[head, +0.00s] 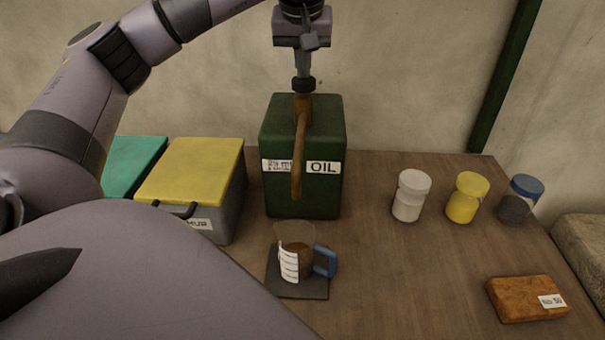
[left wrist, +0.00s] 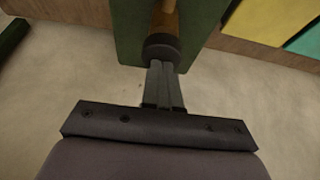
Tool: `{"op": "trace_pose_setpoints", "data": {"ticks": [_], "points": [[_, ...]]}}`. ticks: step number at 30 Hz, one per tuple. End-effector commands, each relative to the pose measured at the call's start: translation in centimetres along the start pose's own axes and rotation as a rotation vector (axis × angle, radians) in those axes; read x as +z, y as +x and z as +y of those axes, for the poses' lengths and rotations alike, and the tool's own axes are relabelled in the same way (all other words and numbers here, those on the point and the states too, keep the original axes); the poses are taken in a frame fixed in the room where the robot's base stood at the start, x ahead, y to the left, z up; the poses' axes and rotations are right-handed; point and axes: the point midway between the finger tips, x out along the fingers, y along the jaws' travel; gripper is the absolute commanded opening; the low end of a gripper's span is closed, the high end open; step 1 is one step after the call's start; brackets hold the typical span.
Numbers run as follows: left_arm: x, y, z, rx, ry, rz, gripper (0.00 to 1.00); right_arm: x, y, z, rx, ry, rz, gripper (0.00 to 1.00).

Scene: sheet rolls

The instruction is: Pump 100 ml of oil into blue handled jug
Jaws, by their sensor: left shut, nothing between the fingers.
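The blue-handled jug (head: 297,262) is clear, with a white graduated strip, and stands upright on a dark square mat (head: 300,292). Brown oil shows in its lower part; I cannot read the level. Behind it stands the green oil can (head: 333,130), labelled OIL and "25 ml". Its brown spout (head: 298,165) hangs down the front, above the jug. My left gripper (head: 303,76) points down, shut and empty, with its fingertips at the black pump knob (head: 303,85). In the left wrist view the shut fingers (left wrist: 164,68) meet the knob (left wrist: 162,45). My right gripper is not in view.
Left of the can are a yellow-lidded grey box (head: 195,165) and a green-lidded box (head: 133,160). At right stand white (head: 411,197), yellow (head: 467,198) and blue-lidded (head: 520,200) jars, and a brown block (head: 520,297). The table is clear between jug and block.

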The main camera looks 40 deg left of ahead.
Motion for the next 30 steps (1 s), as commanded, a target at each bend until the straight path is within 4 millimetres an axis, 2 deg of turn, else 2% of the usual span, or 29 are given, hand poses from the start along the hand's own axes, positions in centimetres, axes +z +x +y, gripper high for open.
{"op": "trace_pose_setpoints", "data": {"ticks": [8, 20, 30], "points": [[0.1, 0.0, 0.0, -0.005, 0.004, -0.008, 0.0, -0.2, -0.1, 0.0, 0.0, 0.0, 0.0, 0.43], [-0.9, -2.2, 0.1, -0.004, 0.003, -0.007, 0.0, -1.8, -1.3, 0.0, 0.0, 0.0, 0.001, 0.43], [-1.7, -4.0, 0.0, -0.002, 0.001, -0.003, 0.0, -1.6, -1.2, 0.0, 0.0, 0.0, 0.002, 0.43]]}}
